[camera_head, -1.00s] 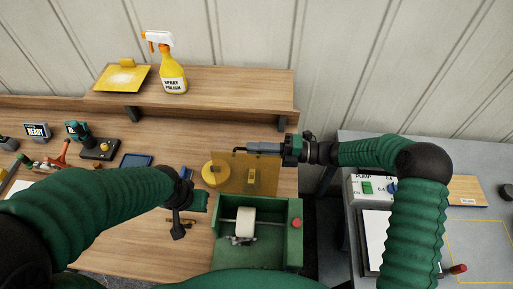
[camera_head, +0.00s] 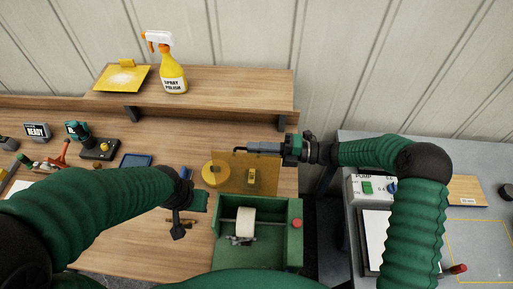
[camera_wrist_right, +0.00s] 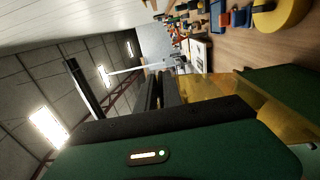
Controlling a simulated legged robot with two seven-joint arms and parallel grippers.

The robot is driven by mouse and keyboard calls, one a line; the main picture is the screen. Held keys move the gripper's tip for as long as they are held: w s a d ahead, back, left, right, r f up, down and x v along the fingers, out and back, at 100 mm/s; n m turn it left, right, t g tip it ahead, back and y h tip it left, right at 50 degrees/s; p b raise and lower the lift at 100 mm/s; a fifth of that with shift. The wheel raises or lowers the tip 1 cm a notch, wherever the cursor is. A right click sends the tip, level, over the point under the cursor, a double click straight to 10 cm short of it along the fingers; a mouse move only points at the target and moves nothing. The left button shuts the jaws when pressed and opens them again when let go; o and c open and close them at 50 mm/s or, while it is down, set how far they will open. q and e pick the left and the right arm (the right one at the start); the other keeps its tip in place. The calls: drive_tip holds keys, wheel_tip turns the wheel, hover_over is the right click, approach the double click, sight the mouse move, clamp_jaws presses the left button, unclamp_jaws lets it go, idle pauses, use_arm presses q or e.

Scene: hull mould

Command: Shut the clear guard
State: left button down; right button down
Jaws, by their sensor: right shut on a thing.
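The clear guard (camera_head: 232,172) is an amber see-through panel standing raised at the back edge of the green machine box (camera_head: 293,247). A small yellow handle shows on it. The box is open on top, with a pale roller (camera_head: 245,222) inside. My right gripper (camera_head: 262,148) is shut on the guard at its top edge. In the right wrist view, the dark fingers (camera_wrist_right: 163,92) lie against the amber guard (camera_wrist_right: 205,88). My left gripper (camera_head: 186,208) hangs left of the box, apart from it; its jaw opening is unclear.
A red button (camera_head: 297,223) sits on the box's right side. A yellow round thing (camera_head: 213,174) stands behind and left of the guard. A shelf (camera_head: 215,88) behind holds a spray bottle (camera_head: 173,75). A grey bench (camera_head: 480,245) with a pump unit (camera_head: 358,190) is at right.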

drive_tip(key=shift+s+d+f, duration=0.15)
drive_tip(key=shift+f, duration=0.35)
drive_tip(key=s+r+n+b, duration=0.1)
drive_tip(key=s+n+b, duration=0.6)
drive_tip(key=s+b, duration=0.4)
drive_tip(key=shift+s+b, duration=0.25)
drive_tip(key=shift+b, duration=0.55)
drive_tip(key=c, duration=1.6)
unclamp_jaws()
drive_tip(key=shift+w, duration=0.15)
drive_tip(key=shift+o, duration=0.4)
drive_tip(key=shift+w+d, duration=0.2)
drive_tip(key=shift+d, duration=0.05)
drive_tip(key=d+b, duration=0.4)
drive_tip(key=d, duration=1.3)
